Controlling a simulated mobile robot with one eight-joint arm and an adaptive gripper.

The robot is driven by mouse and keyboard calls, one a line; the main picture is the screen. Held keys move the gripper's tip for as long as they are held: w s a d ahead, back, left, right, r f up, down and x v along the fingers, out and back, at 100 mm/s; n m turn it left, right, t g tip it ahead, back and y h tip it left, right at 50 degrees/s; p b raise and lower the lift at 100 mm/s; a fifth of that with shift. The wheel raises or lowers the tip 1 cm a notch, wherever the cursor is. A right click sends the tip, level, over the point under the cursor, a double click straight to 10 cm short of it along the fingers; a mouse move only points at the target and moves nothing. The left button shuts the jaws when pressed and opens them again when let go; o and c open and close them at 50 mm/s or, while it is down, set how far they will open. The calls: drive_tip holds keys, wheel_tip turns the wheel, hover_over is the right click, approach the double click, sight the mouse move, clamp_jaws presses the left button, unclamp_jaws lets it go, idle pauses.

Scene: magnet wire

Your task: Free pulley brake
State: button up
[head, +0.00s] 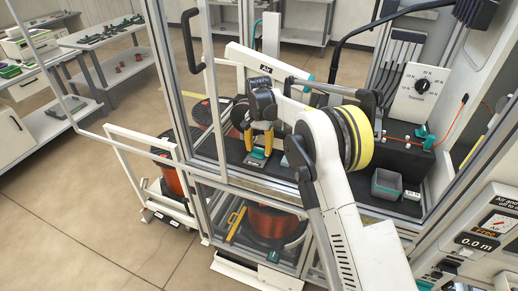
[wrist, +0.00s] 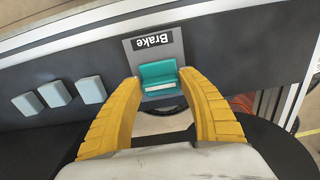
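The brake is a small teal lever (wrist: 158,72) on a grey plate (wrist: 176,46) labelled "Brake", which reads upside down in the wrist view. The teal lever (head: 258,154) also shows in the head view, low on the dark bench inside the frame. My gripper (wrist: 160,77) has its yellow fingers apart, one on each side of the lever. I cannot tell whether either finger touches it. In the head view my gripper (head: 260,150) points down at the lever. A large yellow-rimmed wheel (head: 358,138) stands right of my arm, partly hidden by it.
Light grey blocks (wrist: 56,94) sit left of the brake in the wrist view. A grey bin (head: 386,185) and a dial box (head: 421,94) stand at the right. Frame posts (head: 180,90) stand close left of my gripper. A copper spool (head: 272,222) sits below.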

sight(259, 148)
drive_tip(key=shift+o, duration=1.2)
wheel_tip(259, 148, up, 12)
